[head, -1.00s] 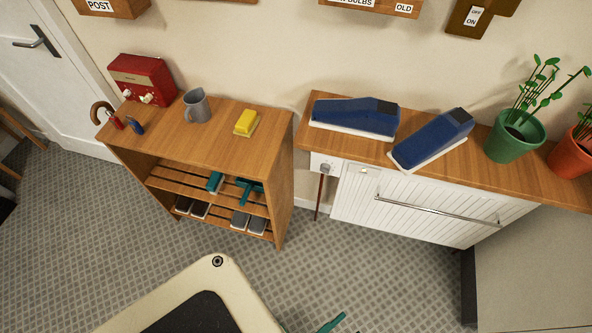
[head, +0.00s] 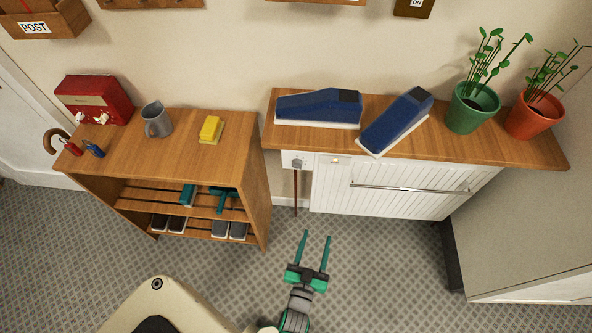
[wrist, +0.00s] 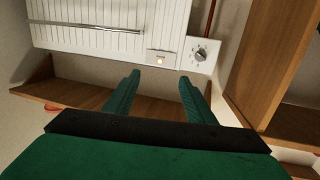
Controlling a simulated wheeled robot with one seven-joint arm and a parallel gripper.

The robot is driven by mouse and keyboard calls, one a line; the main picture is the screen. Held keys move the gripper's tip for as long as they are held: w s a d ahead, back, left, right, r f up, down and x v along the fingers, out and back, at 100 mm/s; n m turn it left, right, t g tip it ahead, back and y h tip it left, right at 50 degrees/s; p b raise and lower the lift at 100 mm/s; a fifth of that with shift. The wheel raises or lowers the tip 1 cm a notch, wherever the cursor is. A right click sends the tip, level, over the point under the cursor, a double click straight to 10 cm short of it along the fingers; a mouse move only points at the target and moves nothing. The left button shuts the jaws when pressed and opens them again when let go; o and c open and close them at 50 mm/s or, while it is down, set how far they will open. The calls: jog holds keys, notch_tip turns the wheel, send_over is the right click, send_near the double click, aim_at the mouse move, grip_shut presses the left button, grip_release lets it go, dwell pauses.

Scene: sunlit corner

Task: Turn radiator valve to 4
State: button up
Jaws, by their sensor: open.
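The radiator valve is a small round grey dial on a white box at the radiator's left end (head: 298,163). In the wrist view the dial (wrist: 200,53) shows marks around it, too small to read its setting. The white ribbed radiator cover (head: 390,187) has a metal rail across it and a wooden top. My green gripper (head: 317,236) is open and empty over the floor, in front of and below the valve, apart from it. In the wrist view its fingertips (wrist: 159,76) lie below and left of the dial, with nothing between them.
A brown pipe (head: 295,193) runs down below the valve. A wooden shoe shelf (head: 258,200) stands just left of it. Two blue objects and two potted plants stand on the radiator's wooden top (head: 455,146). Patterned floor in front is clear.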

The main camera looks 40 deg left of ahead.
aim_at(297, 168)
jog(key=w+a+f+y, duration=0.1)
jog(key=w+a, duration=0.5)
jog(key=a, duration=0.1)
jog(key=w+a+f+n+y, duration=0.1)
jog(key=w+a, duration=0.6)
jog(key=a, duration=0.1)
jog(key=w+a+n+y, duration=0.1)
jog(key=w+a, duration=0.5)
jog(key=a, duration=0.1)
jog(key=shift+w+a+f+g, duration=0.25)
jog(key=shift+w+f+g, duration=0.05)
jog(key=shift+w+f, duration=0.1)
jog(key=c, duration=1)
